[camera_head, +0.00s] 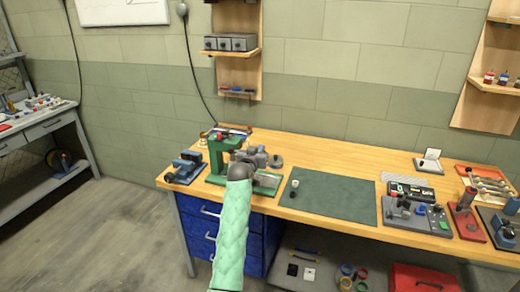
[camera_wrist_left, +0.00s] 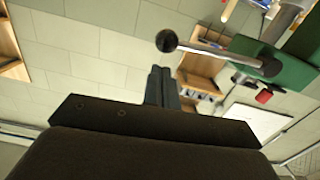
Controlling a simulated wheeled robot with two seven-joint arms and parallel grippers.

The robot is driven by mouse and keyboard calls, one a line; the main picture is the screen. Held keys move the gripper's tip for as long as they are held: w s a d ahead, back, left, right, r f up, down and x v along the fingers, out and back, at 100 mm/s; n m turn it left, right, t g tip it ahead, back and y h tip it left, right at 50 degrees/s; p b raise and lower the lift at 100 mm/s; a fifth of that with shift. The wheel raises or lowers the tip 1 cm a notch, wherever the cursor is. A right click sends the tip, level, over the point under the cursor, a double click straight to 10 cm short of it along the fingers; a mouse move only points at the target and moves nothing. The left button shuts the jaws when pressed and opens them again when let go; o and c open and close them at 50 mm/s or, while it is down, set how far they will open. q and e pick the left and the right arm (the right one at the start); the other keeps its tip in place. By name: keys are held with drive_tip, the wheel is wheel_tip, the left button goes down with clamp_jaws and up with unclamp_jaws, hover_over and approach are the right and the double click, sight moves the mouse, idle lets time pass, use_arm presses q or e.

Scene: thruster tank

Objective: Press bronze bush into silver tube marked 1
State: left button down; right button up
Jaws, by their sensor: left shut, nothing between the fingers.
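A green arbor press (camera_head: 216,155) stands at the left end of the wooden bench. My left gripper (camera_head: 254,156) is beside the press, on its right side, and partly covers its base. In the left wrist view its fingers (camera_wrist_left: 162,85) are together and empty. The press lever (camera_wrist_left: 215,52), with a black ball knob (camera_wrist_left: 166,41), is close beyond the fingertips. I cannot tell whether they touch it. A small pale upright piece (camera_head: 294,184) stands on the green mat; I cannot tell what it is. The bronze bush and the tube marked 1 cannot be made out. My right gripper is out of view.
A blue vise (camera_head: 186,167) sits left of the press. The green mat (camera_head: 335,197) is mostly clear. A grey device with buttons (camera_head: 413,212) and a red-based tool (camera_head: 467,215) stand farther right. A wall shelf (camera_head: 232,53) hangs above the press.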

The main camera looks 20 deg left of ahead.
use_arm(q)
drive_tip(key=shift+w+f, duration=0.1)
drive_tip(key=shift+f, duration=0.35)
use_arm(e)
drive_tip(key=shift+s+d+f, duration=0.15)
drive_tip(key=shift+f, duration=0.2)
use_arm(q)
drive_tip(key=shift+d+f+b, duration=0.15)
drive_tip(key=shift+f+b, duration=0.2)
drive_tip(key=shift+f, duration=0.35)
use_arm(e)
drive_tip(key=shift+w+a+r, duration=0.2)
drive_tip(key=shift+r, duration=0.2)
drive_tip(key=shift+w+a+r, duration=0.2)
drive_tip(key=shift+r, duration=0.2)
